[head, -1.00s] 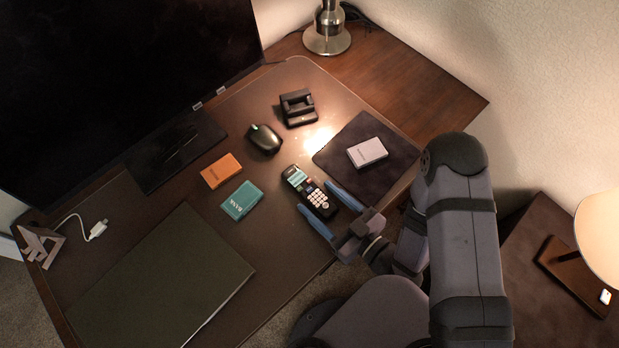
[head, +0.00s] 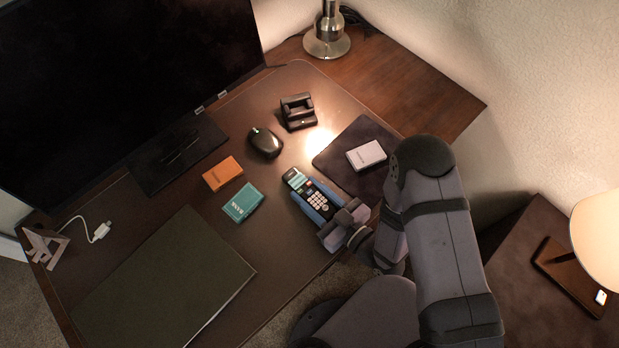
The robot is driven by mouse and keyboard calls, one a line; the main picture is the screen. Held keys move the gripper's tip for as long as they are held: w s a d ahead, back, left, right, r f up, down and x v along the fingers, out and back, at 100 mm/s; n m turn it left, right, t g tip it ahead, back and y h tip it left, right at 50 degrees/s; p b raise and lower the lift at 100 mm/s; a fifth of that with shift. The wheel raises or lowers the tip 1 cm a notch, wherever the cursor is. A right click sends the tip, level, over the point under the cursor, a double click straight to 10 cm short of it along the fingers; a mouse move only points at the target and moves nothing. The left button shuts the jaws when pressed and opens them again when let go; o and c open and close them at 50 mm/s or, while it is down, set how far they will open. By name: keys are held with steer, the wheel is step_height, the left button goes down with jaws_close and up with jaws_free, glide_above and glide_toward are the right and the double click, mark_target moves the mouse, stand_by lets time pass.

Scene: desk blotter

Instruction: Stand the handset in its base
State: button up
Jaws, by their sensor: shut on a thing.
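The handset (head: 296,178) is dark with a pale screen and light keys. It lies along the front part of the blotter, screen end pointing up and left. My gripper (head: 313,200) has its blue fingers along both long sides of the handset and is shut on it. Whether the handset touches the blotter I cannot tell. The base (head: 298,112) is a small black cradle at the back of the blotter, up from the handset, and it is empty.
A teal box (head: 242,202) lies left of the handset. A white box (head: 366,155) lies on a dark mat (head: 337,157) to the right. A monitor (head: 120,80) and closed laptop (head: 165,280) fill the left.

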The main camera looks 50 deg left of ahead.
mark_target(310, 192)
step_height(310, 192, up, 10)
steer(key=p, duration=0.8)
steer(key=w+d+r+m+t+h, duration=0.2)
steer(key=w+d+m+t, duration=0.35)
steer(key=w, duration=0.55)
steer(key=w+d+r+m+t+h, duration=0.25)
steer(key=w+d+t, duration=0.35)
steer(key=w+d, duration=0.45)
steer(key=w+d+r+m+t+h, duration=0.1)
steer(key=w+d+m+h, duration=0.2)
steer(key=d, duration=0.5)
steer(key=w+d+r+m+t+h, duration=0.2)
steer(key=w+d+m+h, duration=0.1)
steer(key=d, duration=0.6)
steer(key=w+d+r+m+t+h, duration=0.1)
steer(key=w+d+m+t+h, duration=0.1)
steer(key=d, duration=0.6)
steer(key=w+m+h, duration=0.1)
steer(key=m+h, duration=0.1)
steer(key=h, duration=0.1)
steer(key=shift+w+d+r+h, duration=0.25)
steer(key=shift+w+r+h, duration=0.1)
steer(key=shift+w+r, duration=0.05)
